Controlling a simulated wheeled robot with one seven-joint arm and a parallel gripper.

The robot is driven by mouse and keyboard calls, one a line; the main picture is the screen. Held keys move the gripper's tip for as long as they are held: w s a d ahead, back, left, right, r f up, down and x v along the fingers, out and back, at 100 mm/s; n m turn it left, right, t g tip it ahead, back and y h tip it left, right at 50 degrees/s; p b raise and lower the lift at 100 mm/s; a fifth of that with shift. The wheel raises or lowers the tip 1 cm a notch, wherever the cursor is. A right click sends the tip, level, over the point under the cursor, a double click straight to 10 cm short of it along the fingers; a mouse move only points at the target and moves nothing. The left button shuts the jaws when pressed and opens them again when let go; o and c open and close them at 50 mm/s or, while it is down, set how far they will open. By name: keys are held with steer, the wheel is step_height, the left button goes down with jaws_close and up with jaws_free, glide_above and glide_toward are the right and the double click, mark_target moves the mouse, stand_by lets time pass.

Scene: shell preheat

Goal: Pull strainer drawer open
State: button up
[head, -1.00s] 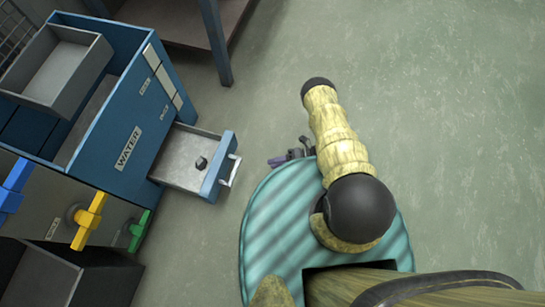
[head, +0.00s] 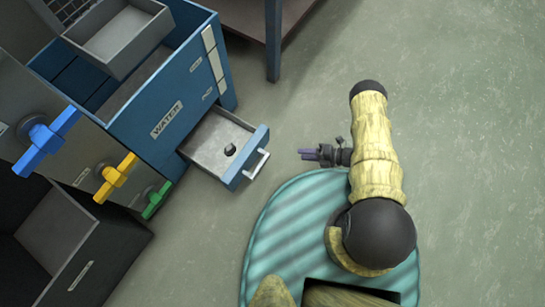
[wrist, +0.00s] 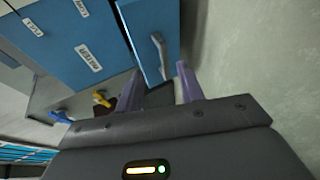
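A grey drawer with a blue front (head: 247,158) and a pale bar handle (head: 259,165) stands out from the blue cabinet marked WATER (head: 190,85). A small dark round piece (head: 230,149) lies in it. No strainer label is readable on this drawer. My gripper (head: 303,154) is to the right of the handle in the head view, apart from it. In the wrist view its two purple fingers (wrist: 160,85) are spread with nothing between them. The drawer front (wrist: 146,40) and handle (wrist: 159,52) show beyond the fingers.
Blue (head: 46,140), yellow (head: 115,177) and green (head: 155,199) valve handles stick out left of the drawer. A dark open bin (head: 110,255) is at lower left. A table leg (head: 273,40) stands behind.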

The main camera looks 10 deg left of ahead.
steer(key=w+d+r+m+t+h, duration=0.2)
steer(key=w+r+m+t+h, duration=0.3)
steer(key=w, duration=0.7)
steer(key=w+d+r+m+h, duration=0.2)
steer(key=w+r+m, duration=0.15)
steer(key=r, duration=0.35)
steer(key=w+d+r+m+t+h, duration=0.1)
steer(key=w+d+r+m+h, duration=0.2)
steer(key=r, duration=0.4)
steer(key=w+d+r+m, duration=0.2)
steer(key=w+r+m, duration=0.1)
steer(key=r+m, duration=0.3)
steer(key=s+d+r+m+h+p, duration=0.1)
steer(key=s+d+r+m+h, duration=0.1)
steer(key=s+r+m, duration=0.35)
steer(key=s+d+r+m+h, duration=0.1)
steer(key=s+r+m+h, duration=0.1)
steer(key=r, duration=0.7)
steer(key=s+r+m+g, duration=0.1)
steer(key=s+r+m, duration=0.2)
steer(key=s, duration=0.3)
steer(key=s+a+r+m+g, duration=0.1)
steer(key=s+r+m, duration=0.2)
steer(key=s, duration=0.3)
steer(key=s+a+r+m+g, duration=0.1)
steer(key=s+r+m, duration=0.2)
steer(key=s+m, duration=0.1)
steer(key=shift+s+g, duration=0.4)
steer(key=shift+s, duration=0.5)
steer(key=shift+d, duration=0.1)
